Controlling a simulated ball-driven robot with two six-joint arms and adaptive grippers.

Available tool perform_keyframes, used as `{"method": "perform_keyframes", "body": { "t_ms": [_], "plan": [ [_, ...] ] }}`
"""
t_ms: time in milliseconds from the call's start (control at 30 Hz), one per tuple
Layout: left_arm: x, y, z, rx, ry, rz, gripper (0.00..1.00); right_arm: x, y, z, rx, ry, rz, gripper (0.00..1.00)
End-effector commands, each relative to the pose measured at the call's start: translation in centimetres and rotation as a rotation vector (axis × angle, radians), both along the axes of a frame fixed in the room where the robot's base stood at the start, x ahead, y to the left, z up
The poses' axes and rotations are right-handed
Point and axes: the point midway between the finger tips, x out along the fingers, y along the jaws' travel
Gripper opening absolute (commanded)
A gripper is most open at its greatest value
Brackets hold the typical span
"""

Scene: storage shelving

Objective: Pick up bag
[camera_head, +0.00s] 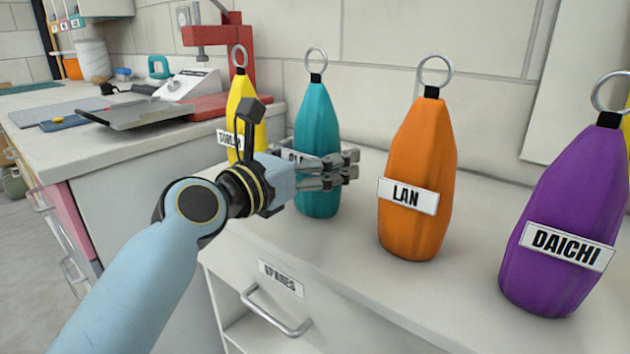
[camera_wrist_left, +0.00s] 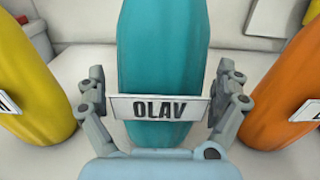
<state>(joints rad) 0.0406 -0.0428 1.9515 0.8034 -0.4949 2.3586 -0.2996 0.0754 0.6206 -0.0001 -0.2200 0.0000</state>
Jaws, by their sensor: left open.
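Several upright bags with metal rings and name labels stand in a row on a white cabinet top (camera_head: 455,305). The teal bag (camera_head: 316,120) stands between a yellow bag (camera_head: 240,100) and an orange bag (camera_head: 417,160) labelled LAN. A purple bag (camera_head: 565,220) labelled DAICHI stands at the right. My left gripper (camera_head: 350,165) is at the teal bag, in front of its lower half, and hides part of its label. In the left wrist view the teal bag (camera_wrist_left: 162,50), labelled OLAV, stands between the open fingers (camera_wrist_left: 160,98). My right gripper is not in view.
The yellow and orange bags stand close on either side of the teal one. A drawer handle (camera_head: 276,312) is on the cabinet front. A counter at the left holds a metal tray (camera_head: 145,112) and a red press (camera_head: 235,60). A tiled wall rises behind.

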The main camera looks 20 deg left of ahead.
Motion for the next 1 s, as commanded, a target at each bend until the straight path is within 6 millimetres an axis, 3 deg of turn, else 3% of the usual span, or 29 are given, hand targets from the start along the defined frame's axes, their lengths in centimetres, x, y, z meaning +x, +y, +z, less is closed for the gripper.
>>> {"method": "perform_keyframes", "body": {
  "t_ms": [233,767,1000],
  "plan": [
    [0.10,-0.04,0.04,0.001,0.000,0.000,0.97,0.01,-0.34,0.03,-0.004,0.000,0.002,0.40],
    [0.08,-0.02,0.02,0.003,0.000,0.000,0.30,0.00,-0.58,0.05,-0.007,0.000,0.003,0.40],
    [0.10,0.00,0.41,0.002,-0.004,0.001,0.29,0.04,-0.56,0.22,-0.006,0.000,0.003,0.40]
  ]
}}
